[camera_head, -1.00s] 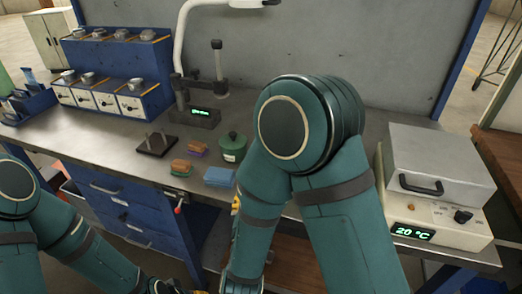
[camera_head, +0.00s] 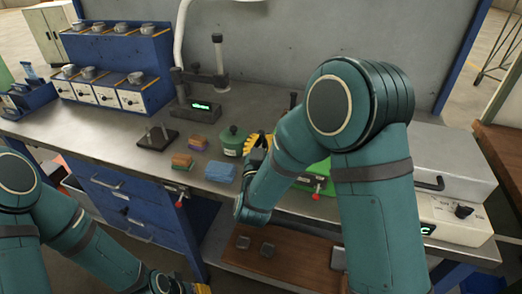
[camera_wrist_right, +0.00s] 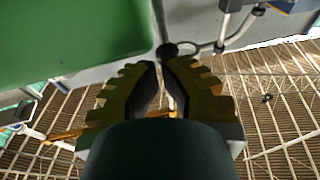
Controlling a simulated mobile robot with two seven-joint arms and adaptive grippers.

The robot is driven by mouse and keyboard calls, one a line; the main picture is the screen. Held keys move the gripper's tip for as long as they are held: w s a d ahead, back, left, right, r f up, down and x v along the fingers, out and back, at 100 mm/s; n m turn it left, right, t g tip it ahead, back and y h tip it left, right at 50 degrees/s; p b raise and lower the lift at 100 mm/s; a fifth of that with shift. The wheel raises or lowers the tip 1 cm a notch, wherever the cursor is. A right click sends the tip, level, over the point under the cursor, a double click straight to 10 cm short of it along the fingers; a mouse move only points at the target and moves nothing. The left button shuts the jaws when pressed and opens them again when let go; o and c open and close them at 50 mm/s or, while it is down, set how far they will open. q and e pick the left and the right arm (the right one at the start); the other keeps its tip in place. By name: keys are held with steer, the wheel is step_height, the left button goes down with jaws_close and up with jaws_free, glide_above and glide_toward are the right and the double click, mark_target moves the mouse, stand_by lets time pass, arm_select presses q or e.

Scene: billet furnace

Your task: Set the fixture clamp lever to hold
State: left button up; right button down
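A green fixture body (camera_head: 319,172) stands at the bench's front, right of centre, partly hidden by my right arm. A short dark upright handle (camera_head: 293,101) shows behind the arm; I cannot tell if it is the clamp lever. My right gripper (camera_head: 256,143), with yellow fingers, is just left of the green body. In the right wrist view, green fills the upper left, and a dark round knob (camera_wrist_right: 168,50) lies just beyond the close-set fingertips (camera_wrist_right: 161,66). Whether they touch it is unclear. My left gripper (camera_head: 199,288) is low at the bottom edge, mostly cut off.
A green lidded pot (camera_head: 233,139), blue block (camera_head: 221,171), sponge-like blocks (camera_head: 182,161) and a dark pegged plate (camera_head: 157,138) lie left of the right gripper. A red-tipped lever (camera_head: 316,192) shows at the bench's front. A heater box (camera_head: 455,165) stands right.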

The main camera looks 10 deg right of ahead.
steer(key=shift+w+r, duration=0.1)
steer(key=shift+r, duration=0.05)
stand_by(0.3)
